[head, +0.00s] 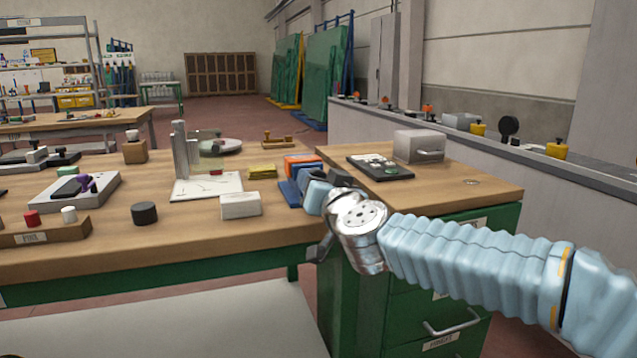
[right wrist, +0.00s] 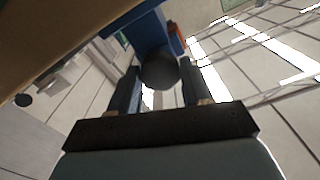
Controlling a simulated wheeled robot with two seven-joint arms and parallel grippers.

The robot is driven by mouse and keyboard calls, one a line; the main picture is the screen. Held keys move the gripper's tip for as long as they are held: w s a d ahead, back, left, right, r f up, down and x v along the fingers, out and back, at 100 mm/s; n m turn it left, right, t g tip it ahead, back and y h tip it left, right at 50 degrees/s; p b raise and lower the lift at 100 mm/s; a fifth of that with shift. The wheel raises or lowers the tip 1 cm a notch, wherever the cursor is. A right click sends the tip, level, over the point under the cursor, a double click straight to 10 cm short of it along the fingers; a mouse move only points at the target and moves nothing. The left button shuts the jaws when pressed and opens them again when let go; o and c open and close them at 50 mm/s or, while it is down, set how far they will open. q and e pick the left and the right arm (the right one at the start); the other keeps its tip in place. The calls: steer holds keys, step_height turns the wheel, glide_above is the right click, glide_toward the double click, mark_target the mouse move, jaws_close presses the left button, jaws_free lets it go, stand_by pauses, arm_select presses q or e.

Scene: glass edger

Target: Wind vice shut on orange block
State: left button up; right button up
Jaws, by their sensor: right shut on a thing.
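The blue vice (head: 289,193) stands at the right end of the wooden workbench. The orange block (head: 302,160) sits at its jaws; a sliver of orange also shows in the right wrist view (right wrist: 176,42). Whether the jaws touch the block cannot be seen. In the right wrist view, my right gripper (right wrist: 160,70) has its two fingers either side of a dark round knob (right wrist: 160,74) in front of the blue vice body (right wrist: 149,34), shut on it. In the head view my right wrist covers much of the vice's near side. My left gripper is not in view.
A white block (head: 240,205), a yellow stack (head: 262,171) and a dark cylinder (head: 144,213) stand left of the vice. A green drawer cabinet (head: 440,290) adjoins on the right, with a black tray (head: 380,167) and grey box (head: 419,146) on top.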

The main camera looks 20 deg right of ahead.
steer(key=m, duration=0.3)
steer(key=shift+f+m, duration=0.1)
steer(key=shift+m, duration=0.3)
steer(key=m+b, duration=0.1)
steer(key=m, duration=0.3)
steer(key=shift+m, duration=0.3)
steer(key=m+b, duration=0.1)
steer(key=m, duration=0.3)
steer(key=shift+f+b, duration=0.1)
steer(key=shift+b, duration=0.3)
steer(key=m+b, duration=0.1)
steer(key=m, duration=0.4)
steer(key=m+b, duration=0.2)
steer(key=m, duration=0.3)
steer(key=shift+f+b, duration=0.1)
steer(key=shift+b, duration=0.2)
steer(key=m+b, duration=0.2)
steer(key=m, duration=0.3)
steer(key=m+b, duration=0.1)
steer(key=m, duration=0.2)
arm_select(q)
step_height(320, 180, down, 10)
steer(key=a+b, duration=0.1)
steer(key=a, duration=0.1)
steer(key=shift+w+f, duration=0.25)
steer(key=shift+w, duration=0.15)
arm_select(e)
steer(key=shift+m, duration=1.7)
